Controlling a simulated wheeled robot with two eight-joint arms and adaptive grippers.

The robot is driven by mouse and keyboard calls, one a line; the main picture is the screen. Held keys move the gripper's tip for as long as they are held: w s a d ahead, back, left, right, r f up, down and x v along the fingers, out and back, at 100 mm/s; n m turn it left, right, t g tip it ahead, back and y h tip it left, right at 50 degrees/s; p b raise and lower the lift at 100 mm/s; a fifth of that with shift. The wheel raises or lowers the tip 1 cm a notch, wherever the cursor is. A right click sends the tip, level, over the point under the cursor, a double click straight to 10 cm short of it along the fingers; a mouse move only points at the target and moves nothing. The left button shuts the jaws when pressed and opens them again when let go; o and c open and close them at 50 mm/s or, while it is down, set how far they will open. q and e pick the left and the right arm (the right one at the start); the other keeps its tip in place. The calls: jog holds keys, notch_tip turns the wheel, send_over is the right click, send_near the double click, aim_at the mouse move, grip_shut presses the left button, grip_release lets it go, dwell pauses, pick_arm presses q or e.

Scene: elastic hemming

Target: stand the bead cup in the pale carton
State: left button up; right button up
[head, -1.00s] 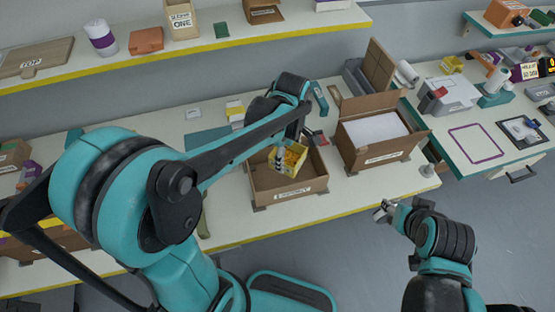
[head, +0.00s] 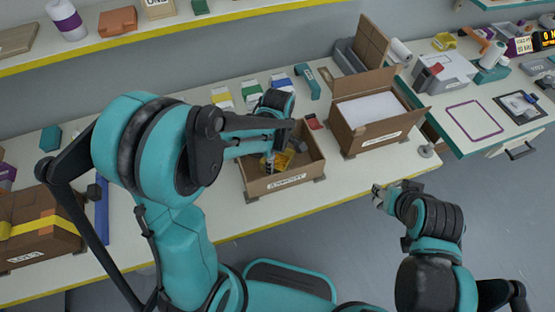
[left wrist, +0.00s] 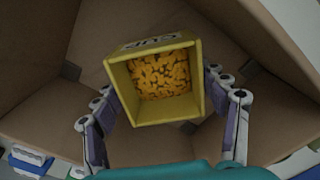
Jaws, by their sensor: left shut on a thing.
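The bead cup (left wrist: 116,85) is a square yellow cup full of orange beads, with dark lettering on its rim side. In the left wrist view it is between the two fingers of my left gripper (left wrist: 165,112), which is shut on it. In the head view the cup (head: 284,160) is within the walls of an open light-brown carton (head: 286,183), partly hidden by my left arm. The carton's walls also surround it in the left wrist view (left wrist: 55,115). I cannot tell whether the cup's base touches the floor. My right gripper (head: 379,193) hangs off the table's front, its fingers too small to judge.
A flapped carton with white contents (head: 377,140) stands to the right. Several small boxes (head: 251,90) and a teal tool (head: 307,82) lie behind. A taped brown box (head: 38,228) is at left.

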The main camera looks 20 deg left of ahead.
pick_arm(q)
jog(key=shift+f, duration=0.2)
jog(key=o, duration=1.2)
jog(key=shift+r, duration=0.1)
